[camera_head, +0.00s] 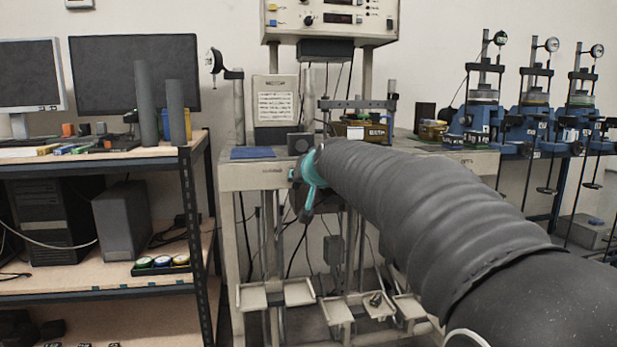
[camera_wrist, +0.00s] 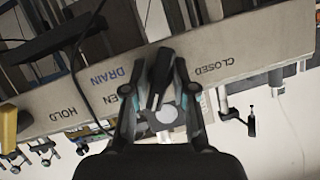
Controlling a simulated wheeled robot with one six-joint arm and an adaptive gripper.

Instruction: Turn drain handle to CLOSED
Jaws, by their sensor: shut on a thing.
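The drain handle (camera_wrist: 158,85) is a dark lever in the middle of the wrist view, in front of a pale panel (camera_wrist: 262,52). It points up the picture, between the partly hidden "EN" label (camera_wrist: 110,99) and the "CLOSED" label (camera_wrist: 212,66). A blue "DRAIN" label (camera_wrist: 103,76) stands left of it. My gripper (camera_wrist: 159,72) is shut on the handle, one finger on each side. A pale round spot shows at the handle's lower end.
A "HOLD" label (camera_wrist: 75,106) is farther left on the panel. A dark cable crosses the wrist view's left side. In the head view a shelf with monitors (camera_head: 134,74) stands left of the pale bench frame (camera_head: 232,176), and blue test devices (camera_head: 530,118) stand right.

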